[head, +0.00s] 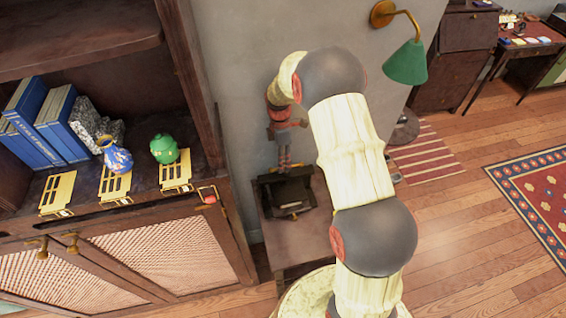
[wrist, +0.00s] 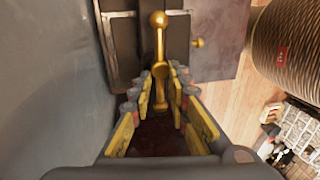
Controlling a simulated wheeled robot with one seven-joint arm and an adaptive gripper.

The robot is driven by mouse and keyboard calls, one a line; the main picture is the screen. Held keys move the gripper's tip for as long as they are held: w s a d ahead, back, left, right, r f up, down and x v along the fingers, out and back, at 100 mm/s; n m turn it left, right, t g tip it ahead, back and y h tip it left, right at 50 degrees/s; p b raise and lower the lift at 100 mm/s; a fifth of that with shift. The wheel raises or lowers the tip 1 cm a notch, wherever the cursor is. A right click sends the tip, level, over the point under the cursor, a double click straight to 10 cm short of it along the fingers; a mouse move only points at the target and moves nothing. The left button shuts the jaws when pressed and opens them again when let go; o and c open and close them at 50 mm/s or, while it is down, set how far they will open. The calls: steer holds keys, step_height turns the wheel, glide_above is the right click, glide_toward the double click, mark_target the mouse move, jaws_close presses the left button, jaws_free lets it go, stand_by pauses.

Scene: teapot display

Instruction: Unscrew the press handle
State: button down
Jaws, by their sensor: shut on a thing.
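The press handle (wrist: 159,45) is a brass bar with a round ball at its far end, seen from above in the wrist view. It runs lengthwise between the fingers. My gripper (wrist: 161,75) is shut on the middle of the handle. In the head view my gripper (head: 284,160) points down, just above the dark press (head: 290,196), and the handle is hidden there. The press stands on a small wooden table (head: 292,243) against the wall.
A grey wall (head: 236,80) is close behind my gripper. At left a wooden cabinet (head: 200,90) holds blue books (head: 40,125), a blue vase (head: 116,157), a green pot (head: 163,149) and yellow stands (head: 115,186). A green lamp (head: 406,65) is on the wall.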

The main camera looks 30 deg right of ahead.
steer(key=c, duration=1.8)
jaws_free()
steer(key=shift+c, duration=0.2)
step_height(320, 180, up, 7)
steer(key=w, duration=0.1)
steer(key=shift+w+d+r, duration=0.15)
steer(key=shift+w+r, duration=0.05)
steer(key=shift+w, duration=0.05)
steer(key=s+a+r+m+t+b, duration=0.2)
steer(key=s+r+m, duration=0.3)
steer(key=s, duration=0.4)
steer(key=s+a+r+m+t+b, duration=0.2)
steer(key=s+a+r+m, duration=0.3)
steer(key=s, duration=0.5)
steer(key=s+a+r+m+t+b, duration=0.2)
steer(key=s+r+m, duration=0.3)
steer(key=s+r, duration=0.3)
steer(key=shift+s+a+m+t, duration=0.4)
steer(key=shift+s+a+t, duration=0.35)
steer(key=shift+s+t, duration=0.2)
